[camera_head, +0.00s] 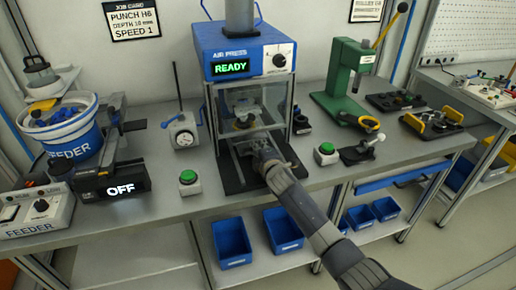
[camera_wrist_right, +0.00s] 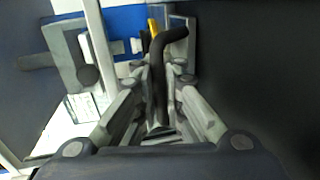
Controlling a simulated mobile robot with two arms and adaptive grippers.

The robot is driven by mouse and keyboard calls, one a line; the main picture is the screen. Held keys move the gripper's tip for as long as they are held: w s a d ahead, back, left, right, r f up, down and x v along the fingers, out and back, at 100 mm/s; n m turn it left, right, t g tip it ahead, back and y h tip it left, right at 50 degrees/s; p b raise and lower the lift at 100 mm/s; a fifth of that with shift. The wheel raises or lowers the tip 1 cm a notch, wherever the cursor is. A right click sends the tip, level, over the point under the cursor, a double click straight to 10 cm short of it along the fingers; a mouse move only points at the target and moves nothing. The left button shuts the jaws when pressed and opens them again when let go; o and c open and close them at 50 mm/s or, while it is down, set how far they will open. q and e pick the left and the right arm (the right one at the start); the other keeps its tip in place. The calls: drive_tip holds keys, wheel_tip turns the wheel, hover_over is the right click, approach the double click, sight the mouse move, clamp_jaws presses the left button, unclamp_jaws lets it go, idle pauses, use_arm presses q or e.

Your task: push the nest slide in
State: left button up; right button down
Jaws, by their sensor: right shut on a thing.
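The blue air press (camera_head: 245,50) stands at the middle of the bench and its display reads READY. The nest slide (camera_head: 243,146) is at the foot of the press, below the clear guard; its front is partly hidden by my right gripper. My right gripper (camera_head: 263,160) is at the front of the slide, its arm coming in from the lower right. In the right wrist view my right gripper (camera_wrist_right: 162,95) is shut on a dark bent handle (camera_wrist_right: 160,60), which stands between the fingers. My left gripper is not in view.
Green-button boxes stand left (camera_head: 189,182) and right (camera_head: 326,153) of the press. A feeder (camera_head: 70,130) with an OFF display is at the left. A green hand press (camera_head: 347,75) is at the right. Blue bins (camera_head: 232,243) sit on the shelf below.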

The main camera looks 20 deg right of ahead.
drive_tip(key=c, duration=2)
unclamp_jaws()
drive_tip(key=shift+r, duration=0.1)
drive_tip(key=v, duration=1.2)
